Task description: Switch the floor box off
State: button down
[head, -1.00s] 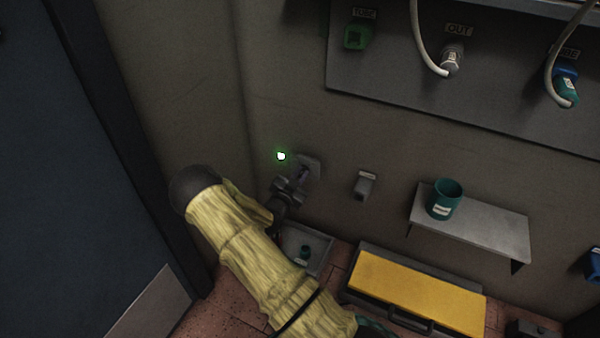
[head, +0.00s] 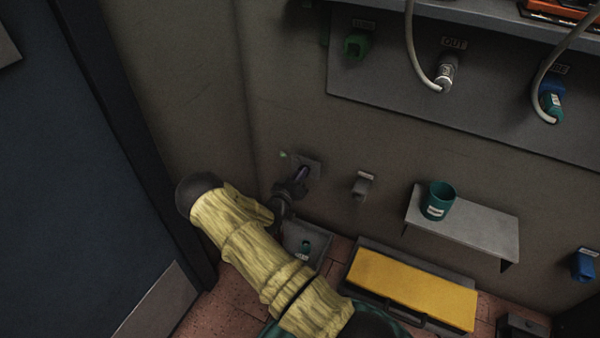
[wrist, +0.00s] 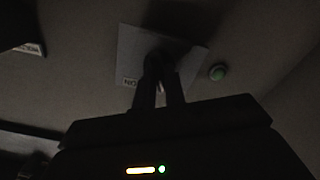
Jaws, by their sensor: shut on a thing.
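A grey switch plate (head: 314,168) is on the back wall with a purple lever (head: 303,173). My gripper (head: 297,184) is at the plate, shut on the lever. The wrist view also shows the plate (wrist: 133,50) with a small label, my dark fingers (wrist: 160,78) reaching up to it and hiding most of the lever. A small green lamp (head: 283,155) beside the plate looks dim; it also shows unlit in the wrist view (wrist: 217,72).
A grey tray (head: 318,240) with a small teal thing lies below my gripper. A grey wall fitting (head: 362,185) is to the right. A teal cup (head: 438,199) stands on a shelf (head: 490,235). A dark door (head: 70,170) is at left.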

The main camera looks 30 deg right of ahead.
jog(key=shift+f+n, duration=0.1)
jog(key=shift+n, duration=0.5)
jog(key=shift+a, duration=0.1)
jog(key=c, duration=1.5)
grip_release()
jog(key=shift+o, duration=0.2)
jog(key=p+v, duration=0.6)
jog(key=v, duration=1.1)
jog(key=shift+s, duration=0.2)
jog(key=shift+a, duration=0.1)
